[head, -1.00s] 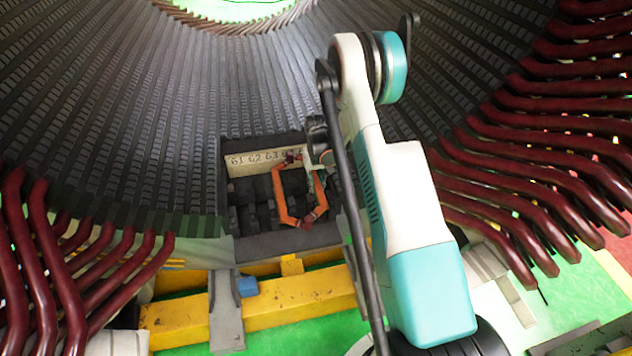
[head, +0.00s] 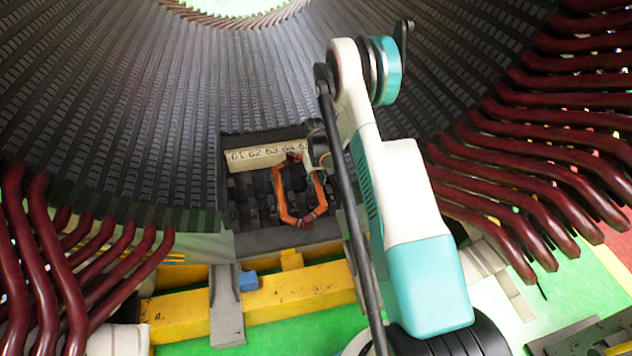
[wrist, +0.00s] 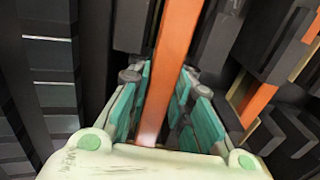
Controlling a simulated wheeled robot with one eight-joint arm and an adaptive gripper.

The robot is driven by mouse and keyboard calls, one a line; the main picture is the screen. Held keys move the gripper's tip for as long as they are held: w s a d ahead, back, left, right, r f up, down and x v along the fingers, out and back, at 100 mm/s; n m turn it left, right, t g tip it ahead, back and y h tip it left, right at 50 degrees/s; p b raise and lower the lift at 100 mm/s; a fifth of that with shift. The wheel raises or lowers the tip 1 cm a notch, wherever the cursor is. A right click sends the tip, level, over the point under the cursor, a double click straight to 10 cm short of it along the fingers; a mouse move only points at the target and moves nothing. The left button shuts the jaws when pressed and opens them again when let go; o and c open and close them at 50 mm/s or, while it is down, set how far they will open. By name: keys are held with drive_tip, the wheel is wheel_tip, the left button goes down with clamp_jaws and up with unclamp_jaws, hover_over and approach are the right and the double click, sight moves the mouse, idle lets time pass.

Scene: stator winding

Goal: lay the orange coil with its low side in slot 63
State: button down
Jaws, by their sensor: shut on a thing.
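The orange coil (head: 279,190) is a six-sided loop with dark red bands at its top and bottom ends. In the head view it is in front of the dark slot opening, below the number strip (head: 240,157). The label 63 (head: 271,152) is just above and left of the coil's top end. My gripper (wrist: 160,100) is shut on one straight side of the coil, which runs between its green fingers in the wrist view. In the head view the gripper is mostly hidden behind my arm. I cannot tell whether the low side is inside a slot.
Dark stator teeth curve around the opening. Dark red coil ends (head: 70,240) stand at the left and more (head: 540,190) at the right. A yellow beam (head: 300,295) with a blue block (head: 248,281) lies below the opening. Dark blocks (wrist: 130,25) crowd the gripper closely.

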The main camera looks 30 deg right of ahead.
drive_tip(key=shift+s+a+f, duration=0.1)
drive_tip(key=shift+s+f, duration=0.15)
drive_tip(key=shift+f, duration=0.25)
idle(0.6)
drive_tip(key=c, duration=1.7)
unclamp_jaws()
drive_tip(key=o, duration=0.3)
drive_tip(key=shift+w+f, duration=0.15)
drive_tip(key=shift+f, duration=0.1)
drive_tip(key=shift+o, duration=0.2)
drive_tip(key=shift+r, duration=0.2)
drive_tip(key=shift+r, duration=0.95)
drive_tip(key=shift+r+p, duration=1.75)
drive_tip(key=shift+r, duration=1.95)
